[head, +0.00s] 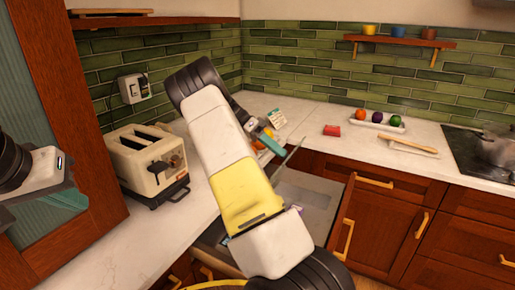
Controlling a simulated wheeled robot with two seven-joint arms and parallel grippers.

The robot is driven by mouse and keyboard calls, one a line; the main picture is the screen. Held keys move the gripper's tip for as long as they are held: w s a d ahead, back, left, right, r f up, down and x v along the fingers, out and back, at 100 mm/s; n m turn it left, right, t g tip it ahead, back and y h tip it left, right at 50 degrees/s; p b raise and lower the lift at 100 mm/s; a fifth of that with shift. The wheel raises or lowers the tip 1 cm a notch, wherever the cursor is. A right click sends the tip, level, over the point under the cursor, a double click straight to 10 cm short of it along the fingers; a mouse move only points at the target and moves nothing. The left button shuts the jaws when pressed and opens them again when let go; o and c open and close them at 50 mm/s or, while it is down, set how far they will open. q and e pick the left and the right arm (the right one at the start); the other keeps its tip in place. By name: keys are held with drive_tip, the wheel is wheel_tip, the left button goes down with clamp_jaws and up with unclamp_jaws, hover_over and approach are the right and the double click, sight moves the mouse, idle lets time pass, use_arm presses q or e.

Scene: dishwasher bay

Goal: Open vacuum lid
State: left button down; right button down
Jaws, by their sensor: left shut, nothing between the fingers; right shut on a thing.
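A pulled-out drawer with a grey panel (312,197) shows below the counter, right of my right arm. A thin grey slanted edge, which looks like the vacuum lid (291,156), rises from it. My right gripper (272,144), with teal fingers, is at the upper end of this edge and is shut on it, as far as I can see. My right arm hides the left part of the drawer and most of the lid. My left gripper (52,212) is shut and empty at the far left, in front of the wooden cabinet door, away from the drawer.
A cream toaster (150,160) stands on the left counter. Orange items and a small card (277,117) lie near my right gripper. The front left counter is clear.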

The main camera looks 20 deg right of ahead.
drive_tip(key=shift+d+r, duration=0.25)
drive_tip(key=shift+d, duration=0.05)
drive_tip(key=c, duration=1.1)
unclamp_jaws()
drive_tip(key=shift+o, duration=0.2)
drive_tip(key=shift+f, duration=0.1)
drive_tip(key=shift+a, duration=0.1)
drive_tip(key=v, duration=0.7)
drive_tip(key=shift+w+a, duration=0.25)
